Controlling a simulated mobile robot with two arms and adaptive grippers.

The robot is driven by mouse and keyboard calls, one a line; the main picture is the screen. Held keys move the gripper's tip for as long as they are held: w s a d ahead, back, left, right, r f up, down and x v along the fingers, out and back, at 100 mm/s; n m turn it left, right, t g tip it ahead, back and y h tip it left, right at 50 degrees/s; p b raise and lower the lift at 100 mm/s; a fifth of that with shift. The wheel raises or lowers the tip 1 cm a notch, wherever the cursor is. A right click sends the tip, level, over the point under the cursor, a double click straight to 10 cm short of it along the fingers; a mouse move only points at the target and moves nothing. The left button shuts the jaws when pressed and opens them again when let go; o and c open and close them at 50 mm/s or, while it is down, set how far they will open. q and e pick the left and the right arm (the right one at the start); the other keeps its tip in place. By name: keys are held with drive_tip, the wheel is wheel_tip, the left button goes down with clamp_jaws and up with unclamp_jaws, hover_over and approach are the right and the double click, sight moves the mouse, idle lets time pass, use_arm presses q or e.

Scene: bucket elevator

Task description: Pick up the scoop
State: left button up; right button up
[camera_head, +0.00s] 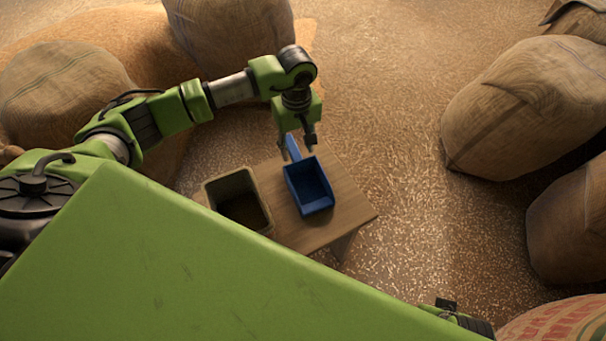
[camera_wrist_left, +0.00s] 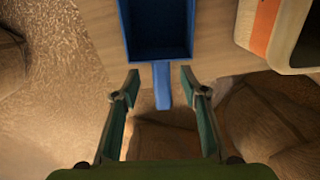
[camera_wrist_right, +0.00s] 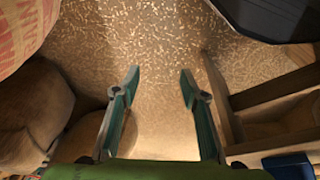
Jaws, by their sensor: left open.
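The blue scoop (camera_head: 309,186) lies on a small wooden table, its handle pointing toward the far edge. My left gripper (camera_head: 299,150) is at the scoop's handle, with the fingers apart on either side of it. In the left wrist view the scoop (camera_wrist_left: 158,38) shows at the top, and its handle (camera_wrist_left: 162,86) reaches down between the open fingertips of my left gripper (camera_wrist_left: 160,82). No contact shows there. My right gripper (camera_wrist_right: 160,82) is open and empty in the right wrist view, over the grain-strewn floor.
An open square container (camera_head: 238,200) stands on the wooden table (camera_head: 349,197) left of the scoop. Full sacks lie behind at the left (camera_head: 62,95) and at the right (camera_head: 530,105). Grain covers the floor. The floor between table and right sacks is free.

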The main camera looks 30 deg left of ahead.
sight(297, 156)
use_arm(q)
drive_tip(key=f, duration=0.3)
drive_tip(key=f+b, duration=0.1)
drive_tip(key=f, duration=0.1)
drive_tip(key=shift+w+a+f, duration=0.1)
drive_tip(key=shift+a+f, duration=0.1)
drive_tip(key=shift+f, duration=0.2)
use_arm(e)
drive_tip(key=v, duration=0.3)
drive_tip(key=shift+w+r, duration=0.25)
drive_tip(key=shift+w, duration=0.05)
use_arm(q)
clamp_jaws()
